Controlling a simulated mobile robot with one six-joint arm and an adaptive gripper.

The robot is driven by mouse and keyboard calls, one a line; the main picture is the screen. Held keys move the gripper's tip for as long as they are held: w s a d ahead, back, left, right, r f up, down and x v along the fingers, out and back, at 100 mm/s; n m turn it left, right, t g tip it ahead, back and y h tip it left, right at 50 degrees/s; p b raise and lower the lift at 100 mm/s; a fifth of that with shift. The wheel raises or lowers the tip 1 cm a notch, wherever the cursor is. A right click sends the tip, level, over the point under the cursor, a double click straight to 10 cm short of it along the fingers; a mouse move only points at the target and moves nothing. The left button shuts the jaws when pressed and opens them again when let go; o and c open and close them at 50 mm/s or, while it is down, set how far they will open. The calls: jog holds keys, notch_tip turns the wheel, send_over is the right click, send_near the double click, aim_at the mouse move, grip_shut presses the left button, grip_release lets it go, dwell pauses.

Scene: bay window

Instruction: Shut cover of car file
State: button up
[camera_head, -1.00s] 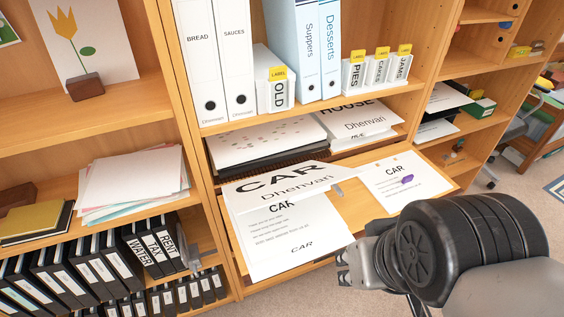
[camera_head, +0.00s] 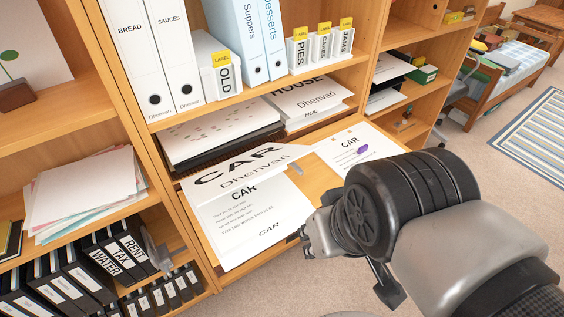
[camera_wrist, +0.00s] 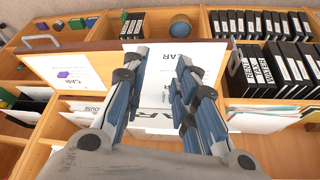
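The car file lies open on a pulled-out wooden shelf board. Its white cover (camera_head: 235,173), marked CAR Dhenvari, stands tilted up at the back, above the printed CAR page (camera_head: 233,229). In the wrist view, the page (camera_wrist: 178,60) shows between and beyond my fingers, and part of the cover (camera_wrist: 160,122) shows lower between them. My gripper (camera_head: 308,232) is just right of the page in the head view, apart from the cover. In the wrist view, my gripper (camera_wrist: 162,58) has its fingers spread, with nothing held between them. Its fingertips are partly hidden in the head view.
Another CAR sheet with a purple object (camera_head: 363,150) lies on the board's right side. A paper tray (camera_head: 215,143) and HOUSE papers (camera_head: 308,100) sit behind the cover. Black binders (camera_head: 105,255) stand lower left. Open floor (camera_head: 470,165) is at right.

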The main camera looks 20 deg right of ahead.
aim_at(261, 173)
jog(key=shift+c, duration=0.4)
